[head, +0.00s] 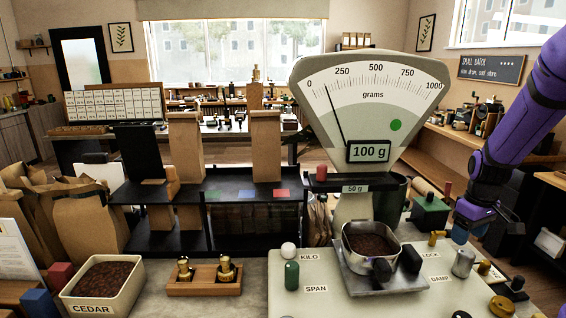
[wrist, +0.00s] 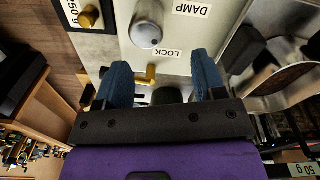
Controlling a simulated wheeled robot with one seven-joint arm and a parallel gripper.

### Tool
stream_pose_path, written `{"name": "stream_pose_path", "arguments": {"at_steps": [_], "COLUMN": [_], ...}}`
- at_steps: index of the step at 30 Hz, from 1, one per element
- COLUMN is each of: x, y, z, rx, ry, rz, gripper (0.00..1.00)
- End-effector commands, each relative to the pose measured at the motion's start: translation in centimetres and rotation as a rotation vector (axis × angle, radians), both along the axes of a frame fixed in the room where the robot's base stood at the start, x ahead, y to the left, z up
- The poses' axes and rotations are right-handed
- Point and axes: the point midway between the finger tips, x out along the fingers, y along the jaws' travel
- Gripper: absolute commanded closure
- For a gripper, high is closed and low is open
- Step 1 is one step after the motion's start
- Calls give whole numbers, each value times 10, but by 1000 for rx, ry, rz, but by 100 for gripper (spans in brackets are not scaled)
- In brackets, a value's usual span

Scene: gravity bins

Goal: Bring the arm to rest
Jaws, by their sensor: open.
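My purple arm (head: 488,165) comes down from the upper right in the head view. My gripper (head: 461,234) hangs at the right side of the scale's panel, near the LOCK label. In the wrist view my gripper (wrist: 162,72) has its two blue fingers spread apart. No object is held between them. A brass lever (wrist: 140,78) beside the LOCK label shows between the fingers. I cannot tell whether a finger touches it.
The dial scale (head: 375,85) stands left of my arm, its pan holding a metal cup (head: 372,232) of dark beans. A grey knob (head: 463,263) stands close to my gripper. A CEDAR tub (head: 100,308) and black shelf (head: 165,242) are farther left.

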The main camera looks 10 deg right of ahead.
Motion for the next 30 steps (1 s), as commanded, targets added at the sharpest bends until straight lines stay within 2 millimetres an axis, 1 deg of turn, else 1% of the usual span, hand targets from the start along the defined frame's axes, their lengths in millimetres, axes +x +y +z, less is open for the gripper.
{"name": "stream_pose_path", "arguments": {"at_steps": [1, 6, 11, 15, 21, 25, 30], "x": [-1, -13, -31, -52, -88, -115, -153], "y": [11, 50, 86, 115, 153, 174, 198], "z": [17, 65, 105, 134, 169, 186, 202], "rx": [-11, -32, -42, -44, -33, -17, 13], "ry": [-19, -73, -130, -180, -253, -302, -362], "rz": [-1, -33, -63, -91, -128, -152, -182], "gripper": [36, 36, 36, 36, 36, 36, 36]}}
